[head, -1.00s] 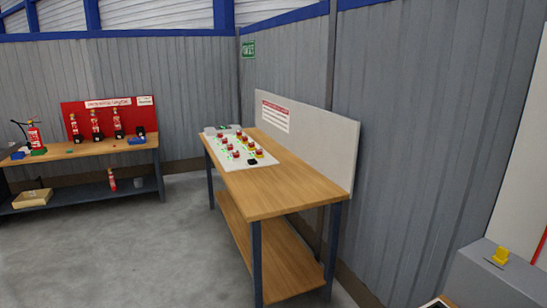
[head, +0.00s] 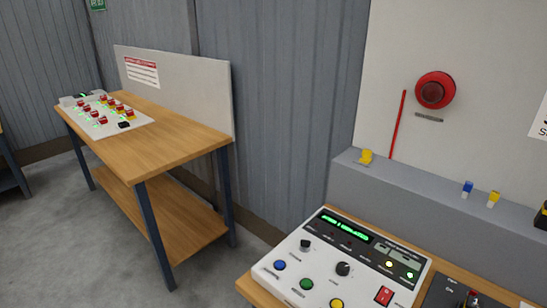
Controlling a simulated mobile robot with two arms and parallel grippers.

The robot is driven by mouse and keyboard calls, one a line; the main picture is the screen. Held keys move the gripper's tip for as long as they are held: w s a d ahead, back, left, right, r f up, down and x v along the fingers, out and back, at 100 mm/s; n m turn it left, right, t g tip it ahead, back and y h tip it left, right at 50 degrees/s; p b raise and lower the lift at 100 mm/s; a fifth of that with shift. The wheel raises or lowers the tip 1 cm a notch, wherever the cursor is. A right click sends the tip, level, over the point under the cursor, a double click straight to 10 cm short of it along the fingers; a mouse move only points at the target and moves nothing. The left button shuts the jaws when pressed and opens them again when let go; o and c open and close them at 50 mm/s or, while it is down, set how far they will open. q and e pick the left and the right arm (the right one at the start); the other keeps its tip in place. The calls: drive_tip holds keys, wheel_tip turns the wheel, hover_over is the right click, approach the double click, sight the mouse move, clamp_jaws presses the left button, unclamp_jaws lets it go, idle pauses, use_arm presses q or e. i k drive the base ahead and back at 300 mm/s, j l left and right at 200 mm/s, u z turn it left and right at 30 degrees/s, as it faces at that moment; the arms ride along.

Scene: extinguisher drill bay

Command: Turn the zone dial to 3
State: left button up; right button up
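A white control panel (head: 340,262) lies on a wooden table at the lower right of the head view. The lettering is too small to tell which is the zone dial or where either points. A green-lit display (head: 345,228) is along the panel's far edge. Neither of my grippers is in view.
Blue, green and yellow buttons and a red switch (head: 384,296) sit near the knobs. A grey ledge (head: 420,190) with small yellow and blue items stands behind, below a red round alarm (head: 435,90). Another wooden table (head: 165,140) stands left, with open floor before it.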

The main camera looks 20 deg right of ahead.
sight(343, 268)
drive_tip(key=z, duration=1.35)
